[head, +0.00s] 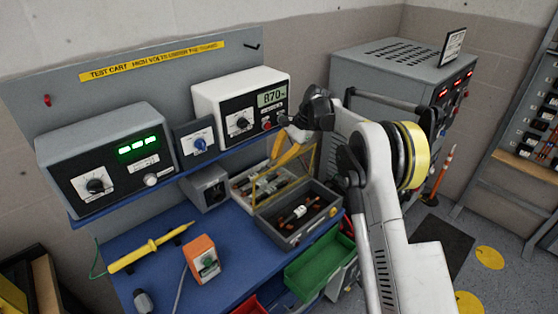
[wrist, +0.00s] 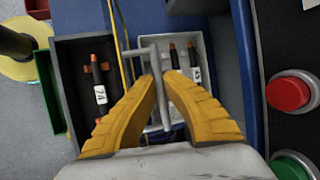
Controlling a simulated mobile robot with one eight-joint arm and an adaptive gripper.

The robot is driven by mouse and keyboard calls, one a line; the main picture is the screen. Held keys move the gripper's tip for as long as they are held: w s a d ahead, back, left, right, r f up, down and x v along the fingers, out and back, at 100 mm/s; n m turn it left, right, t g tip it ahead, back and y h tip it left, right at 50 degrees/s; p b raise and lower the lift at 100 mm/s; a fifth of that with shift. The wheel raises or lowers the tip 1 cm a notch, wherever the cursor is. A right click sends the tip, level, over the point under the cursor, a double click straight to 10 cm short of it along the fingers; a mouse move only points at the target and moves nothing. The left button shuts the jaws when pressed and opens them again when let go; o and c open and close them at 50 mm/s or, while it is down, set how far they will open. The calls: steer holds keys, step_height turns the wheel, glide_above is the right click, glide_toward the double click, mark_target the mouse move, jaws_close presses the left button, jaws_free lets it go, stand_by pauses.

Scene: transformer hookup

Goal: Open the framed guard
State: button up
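The framed guard (head: 287,173) has a thin yellow frame and stands steeply upright between the open grey box and the light tray. In the wrist view its frame shows nearly edge-on as a yellow line (wrist: 121,40). A grey bar handle (wrist: 154,58) stands off the frame on short posts. My gripper (wrist: 162,78) has yellow fingers on both sides of this bar, close together, and looks shut on it. In the head view my gripper (head: 276,160) reaches down at the guard; its fingertips are partly hard to make out there.
The light tray (wrist: 205,60) and the dark grey box (wrist: 75,125) hold fuse-like parts. A red button (wrist: 288,93) and a green button (wrist: 292,166) are on a panel at right. Meters stand on the shelf above; a green bin (head: 318,262) sits in front.

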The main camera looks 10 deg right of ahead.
steer(key=shift+o, duration=1.1)
steer(key=shift+a+f, duration=0.1)
steer(key=shift+a, duration=0.05)
steer(key=v, duration=1.2)
